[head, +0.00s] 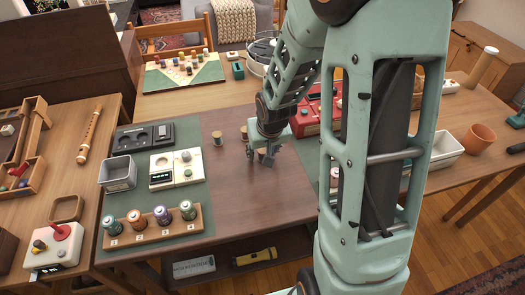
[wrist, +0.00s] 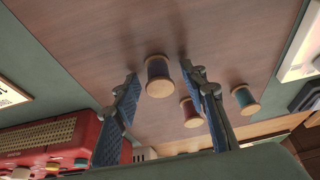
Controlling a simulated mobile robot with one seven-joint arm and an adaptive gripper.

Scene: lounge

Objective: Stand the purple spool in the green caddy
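In the wrist view, a spool with a dark, purplish-grey winding (wrist: 158,76) and pale wooden ends stands on the brown table, in the gap between my fingers. My gripper (wrist: 165,85) is open, with a finger on either side of it; neither finger clearly touches it. In the head view my gripper (head: 267,154) is low over the table and largely hides this spool. I cannot make out a green caddy for certain in either view.
A dark red spool (wrist: 192,112) and a teal spool (wrist: 245,99) stand close by. A red radio (wrist: 45,145) is at the lower left of the wrist view. The rack (head: 142,236), a grey bin (head: 103,183) and small devices occupy the left mat. The table's front middle is clear.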

